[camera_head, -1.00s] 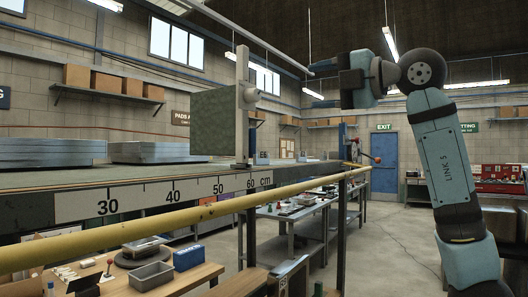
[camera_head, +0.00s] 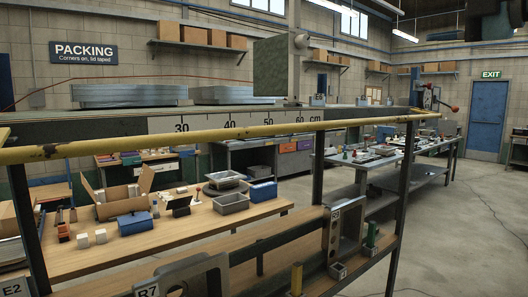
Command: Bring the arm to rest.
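Neither of my grippers shows now. A dark shape at the top right corner of the head view looks like part of my arm, cut off by the frame edge, and no fingers can be made out on it. No held thing is visible. A yellow rail (camera_head: 230,134) runs across the front of a rack, with a centimetre scale strip (camera_head: 240,121) on the ledge behind it. A dark green panel (camera_head: 270,70) stands on that ledge.
Below the rail is a wooden bench (camera_head: 180,222) with grey bins (camera_head: 231,203), a blue box (camera_head: 134,222) and an open carton (camera_head: 113,206). Open floor (camera_head: 458,220) lies at right, before a blue exit door (camera_head: 488,115).

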